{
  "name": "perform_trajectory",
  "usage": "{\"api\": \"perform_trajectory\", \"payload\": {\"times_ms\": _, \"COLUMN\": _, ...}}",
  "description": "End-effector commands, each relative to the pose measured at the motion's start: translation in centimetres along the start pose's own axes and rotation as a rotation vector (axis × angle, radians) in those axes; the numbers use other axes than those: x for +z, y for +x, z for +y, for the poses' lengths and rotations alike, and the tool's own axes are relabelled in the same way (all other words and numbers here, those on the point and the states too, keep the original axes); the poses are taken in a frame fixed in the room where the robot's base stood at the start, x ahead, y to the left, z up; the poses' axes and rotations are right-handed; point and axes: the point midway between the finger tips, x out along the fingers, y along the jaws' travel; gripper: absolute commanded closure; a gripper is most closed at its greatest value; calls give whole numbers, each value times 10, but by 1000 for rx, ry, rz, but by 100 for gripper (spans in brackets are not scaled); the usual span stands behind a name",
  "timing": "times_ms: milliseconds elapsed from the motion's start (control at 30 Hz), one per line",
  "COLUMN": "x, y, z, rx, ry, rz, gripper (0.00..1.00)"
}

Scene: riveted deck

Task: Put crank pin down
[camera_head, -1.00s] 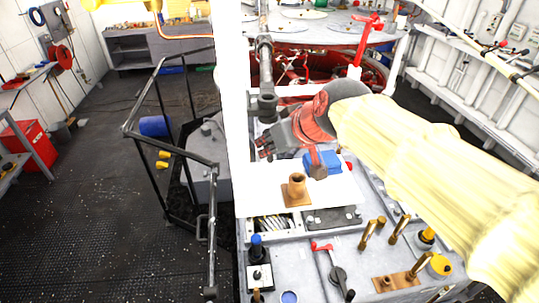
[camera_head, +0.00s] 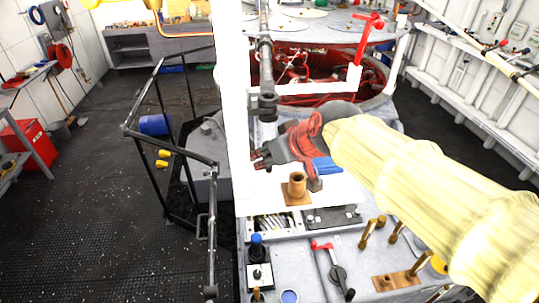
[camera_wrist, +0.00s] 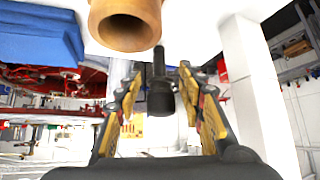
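A dark pin, apparently the crank pin (camera_wrist: 160,98), shows between my fingers in the wrist view, its thick end low and its thinner stem high in that picture. My gripper (camera_head: 258,159) is shut on it, level and pointing left above the left end of the white board (camera_head: 268,210); my gripper also shows in the wrist view (camera_wrist: 160,78). In the head view the pin cannot be told apart from the dark fingers. I cannot tell whether it touches the board. A brown hollow bushing (camera_head: 297,186) on a square plate stands close by; it looks large in the wrist view (camera_wrist: 125,28).
A dark railing (camera_head: 185,152) stands to the left.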

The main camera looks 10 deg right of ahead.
Motion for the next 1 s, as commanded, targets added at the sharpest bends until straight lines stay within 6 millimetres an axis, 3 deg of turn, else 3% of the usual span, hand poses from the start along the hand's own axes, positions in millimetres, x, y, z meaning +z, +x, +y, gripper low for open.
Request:
{"api": "perform_trajectory", "payload": {"times_ms": 367, "x": -2, "y": -2, "z": 0, "rx": 0, "ry": 0, "rz": 0, "gripper": 59}}
{"api": "perform_trajectory", "payload": {"times_ms": 533, "x": -2, "y": -27, "z": 1, "rx": 2, "ry": 0, "rz": 5, "gripper": 59}}
{"api": "perform_trajectory", "payload": {"times_ms": 800, "x": -2, "y": -83, "z": 1, "rx": 2, "ry": 0, "rz": 4, "gripper": 59}}
{"api": "perform_trajectory", "payload": {"times_ms": 1000, "x": -2, "y": -111, "z": 0, "rx": 1, "ry": 0, "rz": 2, "gripper": 59}}
